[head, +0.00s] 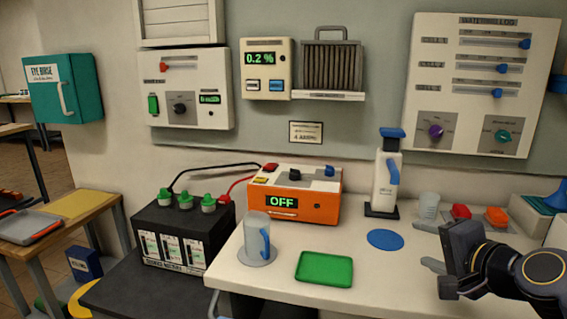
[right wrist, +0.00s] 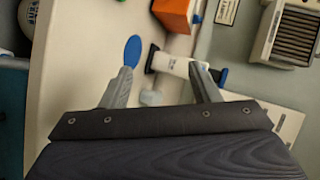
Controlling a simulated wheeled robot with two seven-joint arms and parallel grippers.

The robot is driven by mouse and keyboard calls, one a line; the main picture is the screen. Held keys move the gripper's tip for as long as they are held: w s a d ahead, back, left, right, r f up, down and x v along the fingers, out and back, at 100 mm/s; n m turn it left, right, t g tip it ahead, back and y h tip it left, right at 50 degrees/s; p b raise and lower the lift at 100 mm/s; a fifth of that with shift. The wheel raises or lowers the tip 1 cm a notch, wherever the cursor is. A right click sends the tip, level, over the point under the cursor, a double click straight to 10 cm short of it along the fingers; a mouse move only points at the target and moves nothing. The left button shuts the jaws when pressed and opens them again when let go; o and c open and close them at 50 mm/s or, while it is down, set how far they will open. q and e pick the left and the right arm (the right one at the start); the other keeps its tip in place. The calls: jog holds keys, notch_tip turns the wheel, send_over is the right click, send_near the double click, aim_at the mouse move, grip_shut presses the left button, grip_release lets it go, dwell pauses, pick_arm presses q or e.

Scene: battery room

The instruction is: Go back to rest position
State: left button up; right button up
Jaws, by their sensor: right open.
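My right gripper (head: 424,244) comes in from the right in the head view, over the right part of the white counter (head: 385,285). Its two grey fingers are apart with nothing between them. In the right wrist view my right gripper (right wrist: 160,70) also shows open and empty, with the white bottle with a blue top (right wrist: 172,64) beyond the fingers. That bottle (head: 386,180) stands upright at the back of the counter in the head view, apart from the gripper. My left gripper is not in the picture.
A clear cup (head: 429,205) and red pieces (head: 461,211) stand close behind my right gripper. A blue disc (head: 385,240), green tray (head: 324,269), grey mug (head: 256,236) and orange charger (head: 322,208) are on the counter to the left. A black battery (head: 180,236) stands further left. The counter's front right is clear.

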jog(key=s+a+f+n+g, duration=0.35)
jog(key=s+f+n, duration=0.25)
jog(key=s+f, duration=0.4)
jog(key=s+a+f+n+g, duration=0.2)
jog(key=s+f+n+g, duration=0.25)
jog(key=s+f, duration=0.6)
notch_tip(320, 180, up, 17)
jog(key=s+p, duration=0.1)
jog(key=p, duration=1.4)
jog(key=shift+s+n, duration=0.4)
jog(key=shift+n, duration=0.05)
